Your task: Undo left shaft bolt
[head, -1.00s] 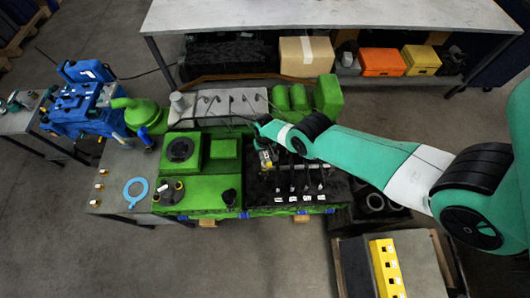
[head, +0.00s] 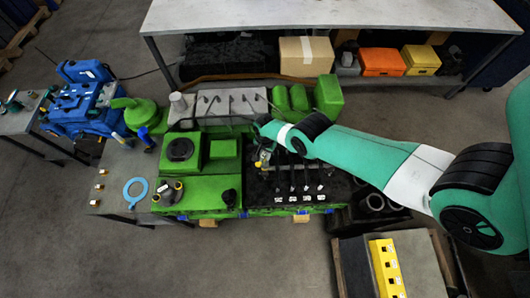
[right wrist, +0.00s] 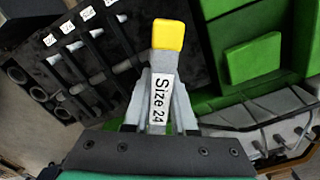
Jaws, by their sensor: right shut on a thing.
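My right gripper (right wrist: 160,118) is shut on a grey tool with a yellow tip (right wrist: 168,36) and a white "Size 24" label (right wrist: 160,98). In the head view my right gripper (head: 264,148) hangs over the left end of the black open section (head: 325,182) of the green engine. Dark shafts and levers with white tags (head: 306,198) lie in that section. They also show at the upper left of the right wrist view (right wrist: 68,27). The tool's tip appears above the section's edge; I cannot tell whether it touches anything. I cannot single out the left shaft bolt. My left gripper is not in view.
Green engine covers (head: 210,192) stand left of the open section. A blue ring (head: 136,190) and brass parts (head: 99,186) lie on the grey bench at left. A blue engine (head: 78,105) stands farther left. A yellow block (head: 387,268) is at lower right.

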